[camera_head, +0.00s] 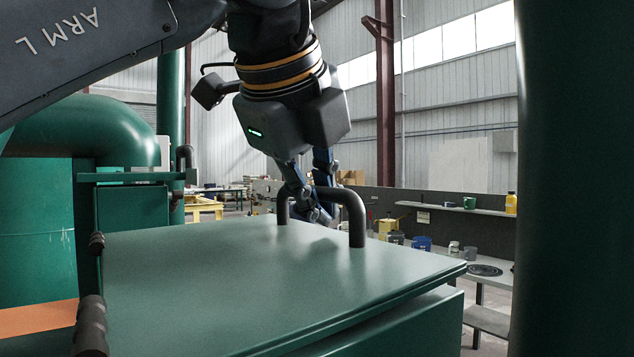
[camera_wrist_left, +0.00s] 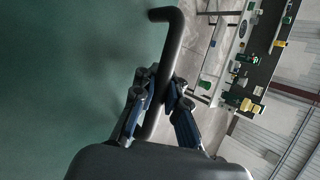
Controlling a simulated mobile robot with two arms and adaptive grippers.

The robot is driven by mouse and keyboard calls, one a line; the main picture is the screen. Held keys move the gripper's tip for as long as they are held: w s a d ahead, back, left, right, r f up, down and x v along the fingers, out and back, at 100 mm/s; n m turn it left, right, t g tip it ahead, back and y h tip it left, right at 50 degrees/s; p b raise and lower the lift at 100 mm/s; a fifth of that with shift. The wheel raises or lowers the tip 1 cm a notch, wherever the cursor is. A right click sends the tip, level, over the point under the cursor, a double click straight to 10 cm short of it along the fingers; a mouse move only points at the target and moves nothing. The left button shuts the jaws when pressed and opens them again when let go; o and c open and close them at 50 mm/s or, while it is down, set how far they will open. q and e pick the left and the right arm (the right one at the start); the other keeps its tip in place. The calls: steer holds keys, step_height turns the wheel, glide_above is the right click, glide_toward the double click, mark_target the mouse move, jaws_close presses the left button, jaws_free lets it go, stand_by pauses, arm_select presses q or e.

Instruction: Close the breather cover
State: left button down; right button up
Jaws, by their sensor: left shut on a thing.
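The breather cover (camera_head: 270,275) is a broad, flat green lid with dark hinge parts (camera_head: 92,318) along its left side. It lies nearly level over a green box (camera_head: 415,332), with a dark gap under its front right edge. A dark bent bar handle (camera_head: 355,218) stands on the cover toward its far side. My left gripper (camera_head: 318,210) reaches down from above and is shut on the handle. In the left wrist view the fingers (camera_wrist_left: 160,98) lie on both sides of the handle bar (camera_wrist_left: 168,55), with the green cover surface (camera_wrist_left: 70,75) behind. My right gripper is not in view.
A thick dark green column (camera_head: 575,180) stands close on the right. A green tank (camera_head: 40,200) and pipe are at the left. A workbench (camera_head: 490,265) and a shelf with small items stand beyond the cover. The space above the cover's near part is clear.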

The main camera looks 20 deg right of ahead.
arm_select(q)
steer(key=shift+f, duration=0.1)
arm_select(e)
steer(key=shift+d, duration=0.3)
arm_select(q)
steer(key=c, duration=1.8)
jaws_free()
steer(key=shift+o, duration=1)
steer(key=shift+a, duration=0.15)
steer(key=shift+s+a, duration=0.15)
steer(key=shift+a, duration=0.05)
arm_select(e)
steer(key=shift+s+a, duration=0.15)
arm_select(q)
steer(key=shift+r, duration=0.2)
steer(key=shift+s+r, duration=0.15)
steer(key=shift+r, duration=0.15)
steer(key=v, duration=1.1)
steer(key=shift+a, duration=0.15)
